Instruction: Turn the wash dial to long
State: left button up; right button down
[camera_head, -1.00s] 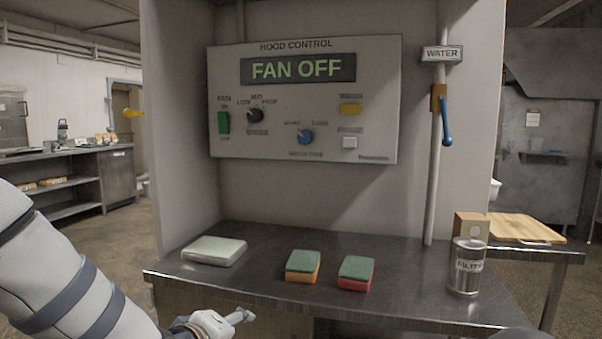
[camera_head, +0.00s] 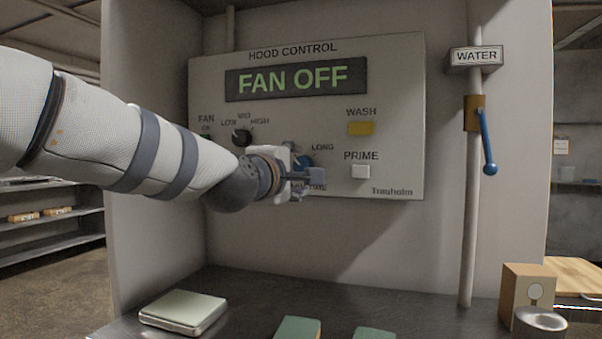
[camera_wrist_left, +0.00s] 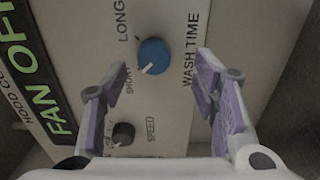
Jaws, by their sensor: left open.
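The wash dial (camera_head: 303,161) is a blue knob on the hood control panel, partly hidden by my left gripper in the head view. In the left wrist view the dial (camera_wrist_left: 153,55) shows whole, between the words SHORT and LONG. Its white pointer mark is turned toward the SHORT side. My left gripper (camera_head: 308,178) is in front of the panel at the dial. In the left wrist view its two fingers (camera_wrist_left: 160,65) are spread wide on either side of the dial, with gaps between. My right gripper is not in view.
The panel (camera_head: 400,110) reads FAN OFF. A black fan speed knob (camera_head: 242,137), yellow wash button (camera_head: 361,129) and white prime button (camera_head: 360,172) are near. A blue water lever (camera_head: 488,145) is at right. Sponges (camera_head: 298,328) and a pale flat box (camera_head: 184,312) lie on the counter below.

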aim_at(301, 165)
pick_arm(q)
jog(key=shift+r+x, duration=0.15)
jog(key=shift+x, duration=0.85)
jog(key=shift+r+x, duration=0.15)
jog(key=shift+x, duration=0.85)
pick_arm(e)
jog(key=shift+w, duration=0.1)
pick_arm(q)
jog(key=c, duration=1.2)
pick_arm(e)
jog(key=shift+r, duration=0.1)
